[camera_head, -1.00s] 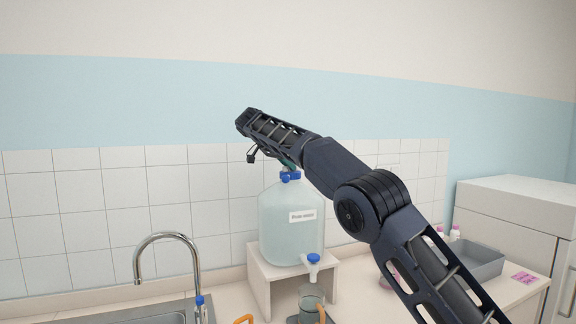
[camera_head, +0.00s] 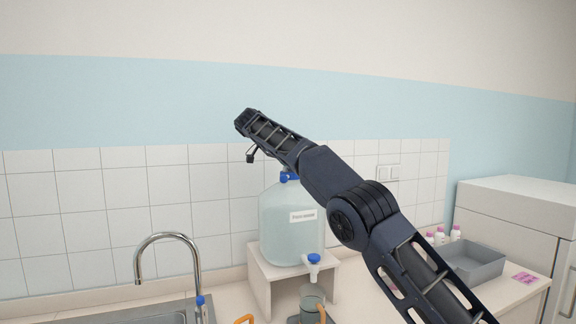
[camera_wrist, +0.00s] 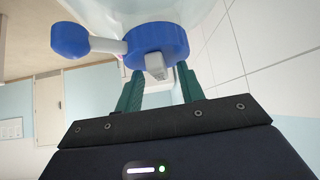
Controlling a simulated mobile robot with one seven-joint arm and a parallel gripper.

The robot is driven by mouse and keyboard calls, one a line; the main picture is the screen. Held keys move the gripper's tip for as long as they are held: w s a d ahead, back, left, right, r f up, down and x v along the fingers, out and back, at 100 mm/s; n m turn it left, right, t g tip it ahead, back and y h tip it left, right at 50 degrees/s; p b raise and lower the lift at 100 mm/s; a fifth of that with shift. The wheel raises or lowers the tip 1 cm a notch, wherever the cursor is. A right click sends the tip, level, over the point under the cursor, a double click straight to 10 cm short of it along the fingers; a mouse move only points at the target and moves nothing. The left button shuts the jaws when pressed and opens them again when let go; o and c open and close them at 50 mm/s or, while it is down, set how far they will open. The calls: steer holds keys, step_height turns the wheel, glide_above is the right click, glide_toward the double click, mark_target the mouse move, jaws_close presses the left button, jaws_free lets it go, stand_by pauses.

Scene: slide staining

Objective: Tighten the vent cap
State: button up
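A large translucent carboy (camera_head: 290,225) with a white label stands on a white stand. A blue cap (camera_head: 289,177) tops its neck, partly behind my arm. In the wrist view the round blue cap (camera_wrist: 165,40) has a pale stem leading left to a smaller blue knob (camera_wrist: 70,40). A small grey-white block (camera_wrist: 156,66) juts from the round cap. My gripper (camera_wrist: 160,72) has two green fingers, spread apart on either side of this block, close to the cap. I see a gap beside the block; contact with the cap cannot be told.
A blue-topped spigot (camera_head: 313,262) sits low on the carboy, above a jug (camera_head: 311,298) with an orange handle. A sink tap (camera_head: 165,240) stands at the left. A grey tray (camera_head: 474,262) and several small bottles are at the right. The tiled wall is close behind.

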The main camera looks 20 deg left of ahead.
steer(key=shift+d+n+y, duration=0.1)
steer(key=shift+n+y, duration=0.2)
steer(key=shift+n, duration=0.1)
steer(key=shift+s+d+n+t+y, duration=0.1)
steer(key=shift+n+t+y, duration=0.55)
steer(key=shift+n, duration=0.45)
steer(key=n+y, duration=0.2)
steer(key=n, duration=0.1)
steer(key=n+y, duration=0.2)
steer(key=shift+d+t, duration=0.3)
steer(key=shift+t, duration=0.05)
steer(key=n+y, duration=0.3)
steer(key=n, duration=0.1)
steer(key=shift+d+g, duration=0.2)
steer(key=shift+g, duration=0.2)
steer(key=n+g+y, duration=0.1)
steer(key=n, duration=0.1)
steer(key=n+y, duration=0.2)
steer(key=shift+w+d+n+g, duration=0.2)
steer(key=shift+n+g, duration=0.1)
steer(key=shift+g, duration=0.1)
steer(key=v, duration=1.1)
steer(key=w+d+f+m+h, duration=0.1)
steer(key=d, duration=1)
steer(key=w+d+f+m+h, duration=0.1)
steer(key=d+f, duration=0.1)
steer(key=d, duration=1)
steer(key=shift+d+f, duration=0.2)
steer(key=shift+f, duration=0.15)
